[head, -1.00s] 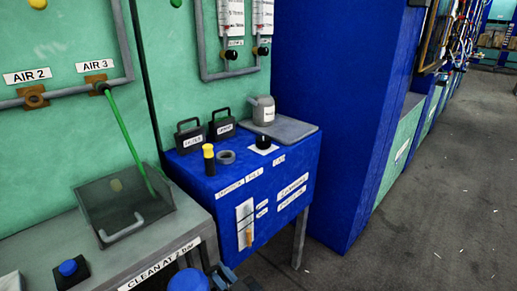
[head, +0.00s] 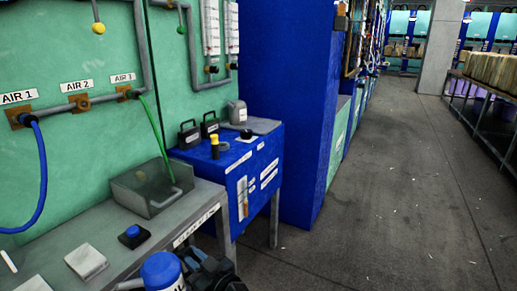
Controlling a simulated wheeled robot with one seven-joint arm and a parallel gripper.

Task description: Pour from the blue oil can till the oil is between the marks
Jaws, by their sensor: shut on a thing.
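The blue oil can (head: 162,271) shows at the bottom edge of the head view, cut off by the frame, with a white label low on it. My dark gripper (head: 193,273) is beside it and shut on it; the fingertips are partly hidden. Ahead stands a blue tank (head: 232,167) with white labels. Its front has an upright sight gauge (head: 243,197) with an amber part low down; the marks are too small to read. A yellow-topped black plug (head: 214,146) and a black fitting (head: 246,134) are on its top.
A blue column (head: 285,110) stands right of the tank. The floor (head: 390,210) at right is clear.

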